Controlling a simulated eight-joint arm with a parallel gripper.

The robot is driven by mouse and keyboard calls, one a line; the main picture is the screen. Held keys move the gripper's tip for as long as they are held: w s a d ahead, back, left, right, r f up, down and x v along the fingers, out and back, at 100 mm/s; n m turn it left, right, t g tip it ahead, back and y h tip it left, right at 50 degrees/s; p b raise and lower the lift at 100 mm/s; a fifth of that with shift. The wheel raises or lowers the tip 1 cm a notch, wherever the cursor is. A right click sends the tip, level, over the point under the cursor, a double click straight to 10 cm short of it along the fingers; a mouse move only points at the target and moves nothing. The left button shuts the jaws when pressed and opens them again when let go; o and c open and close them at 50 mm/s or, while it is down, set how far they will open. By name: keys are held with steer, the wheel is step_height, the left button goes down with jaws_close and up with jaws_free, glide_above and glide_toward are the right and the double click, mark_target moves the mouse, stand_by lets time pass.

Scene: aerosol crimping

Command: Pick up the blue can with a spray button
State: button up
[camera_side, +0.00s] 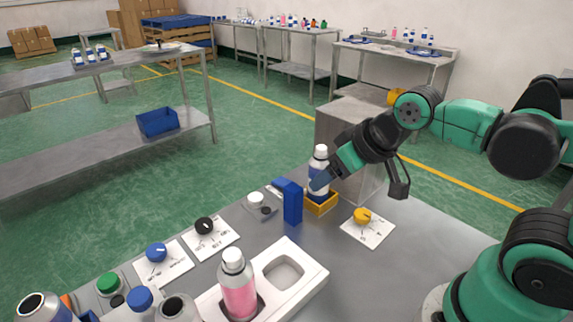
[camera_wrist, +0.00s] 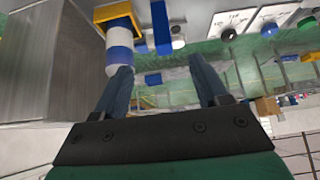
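A blue-and-white can with a white top (camera_side: 319,160) stands upright in a yellow-orange holder (camera_side: 322,207) on the grey table. In the wrist view this can (camera_wrist: 118,45) is at upper left, close to the tip of the left finger. My gripper (camera_wrist: 160,64) is open, with its blue fingers wide apart and nothing between them.
A blue upright block (camera_side: 291,203) stands just left of the holder. A white tray (camera_side: 300,293) holds a pink can (camera_side: 237,285) and has an empty slot. A yellow knob plate (camera_side: 367,228) lies right of the holder. A grey metal box (camera_side: 345,120) stands behind.

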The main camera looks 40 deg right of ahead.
mark_target(324, 149)
steer(key=w+d+m+t+h, duration=0.1)
steer(key=w+d+h, duration=0.1)
steer(key=w+d+f+m+t+h, duration=0.1)
steer(key=w+d+m+t+h, duration=0.1)
steer(key=d, duration=0.1)
steer(key=shift+w+m, duration=0.3)
steer(key=shift+w, duration=0.05)
steer(key=shift+w+d+r+m+t+h, duration=0.1)
steer(key=shift+w+d+m+t+h, duration=0.25)
steer(key=shift+t, duration=0.45)
steer(key=shift+x, duration=2.7)
jaws_close()
